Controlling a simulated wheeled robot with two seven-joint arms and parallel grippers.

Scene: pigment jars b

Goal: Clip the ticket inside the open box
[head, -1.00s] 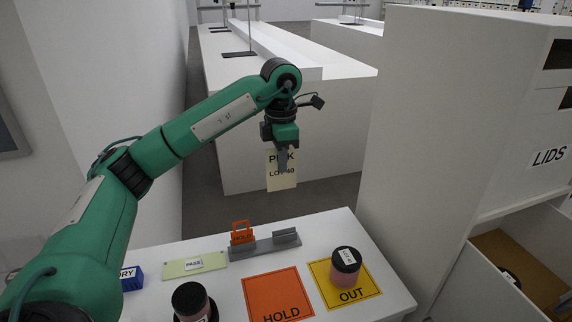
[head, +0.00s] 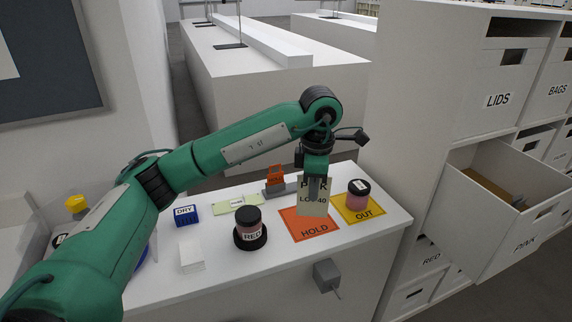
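My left gripper (head: 315,190) is shut on a cream ticket (head: 313,207) that reads "PINK LOT 40", partly hidden by the fingers. It hangs upright above the orange HOLD mat (head: 312,232). The open box (head: 495,225), labelled PINK, is a pulled-out white drawer-like box in the shelving at the right, apart from the gripper. Its brown inside floor (head: 484,186) shows, with a small dark thing at its far right end. My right gripper is not in view.
A jar labelled RED (head: 250,228), a blue DRY block (head: 186,215) and a white stack (head: 191,256) stand on the table (head: 215,268). A pink jar (head: 358,193) stands on the yellow OUT mat (head: 367,213). Shelving (head: 440,110) rises close at the table's right.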

